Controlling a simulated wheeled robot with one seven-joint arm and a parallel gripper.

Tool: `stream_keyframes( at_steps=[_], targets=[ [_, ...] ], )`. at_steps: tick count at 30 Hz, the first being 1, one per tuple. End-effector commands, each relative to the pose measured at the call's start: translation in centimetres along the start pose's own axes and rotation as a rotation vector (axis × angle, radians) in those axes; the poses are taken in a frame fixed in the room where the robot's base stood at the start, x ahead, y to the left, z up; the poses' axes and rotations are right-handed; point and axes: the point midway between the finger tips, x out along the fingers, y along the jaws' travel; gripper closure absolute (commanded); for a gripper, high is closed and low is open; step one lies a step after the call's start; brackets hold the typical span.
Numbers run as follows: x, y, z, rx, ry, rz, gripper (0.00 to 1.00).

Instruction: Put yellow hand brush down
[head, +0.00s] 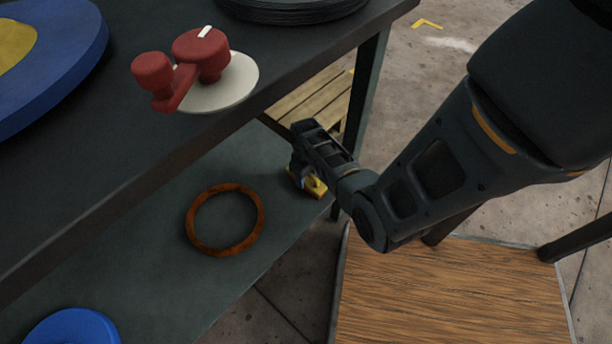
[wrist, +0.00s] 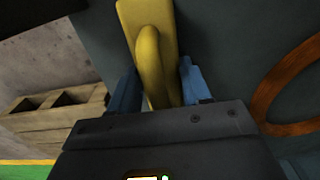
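The yellow hand brush (head: 318,188) shows low at the right end of the grey lower shelf (head: 165,240), partly hidden behind my gripper (head: 301,178). In the wrist view the brush (wrist: 150,55) points away from me, its raised handle between the two blue fingers of my gripper (wrist: 162,88). The fingers sit close against both sides of the handle, shut on it. The shelf surface lies behind the brush. I cannot tell whether the brush touches the shelf.
An orange-brown ring (head: 190,228) lies on the lower shelf, left of the brush. A blue round thing (head: 75,328) is at the near left. The dark upper top (head: 130,130) overhangs, carrying a red crank (head: 185,65). A table leg (head: 368,85) and wooden pallet (head: 318,98) stand close behind.

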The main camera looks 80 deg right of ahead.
Motion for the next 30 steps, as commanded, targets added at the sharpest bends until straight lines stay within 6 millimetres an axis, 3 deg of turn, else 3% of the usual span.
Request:
stream_keyframes(
  at_steps=[7,17,30],
  targets=[
    [0.0,0.0,0.0,0.000,0.000,0.000,0.28],
    [-0.6,0.0,0.0,0.001,0.000,0.000,0.28],
    [-8.9,0.0,0.0,-0.001,0.002,0.001,0.28]
  ],
)
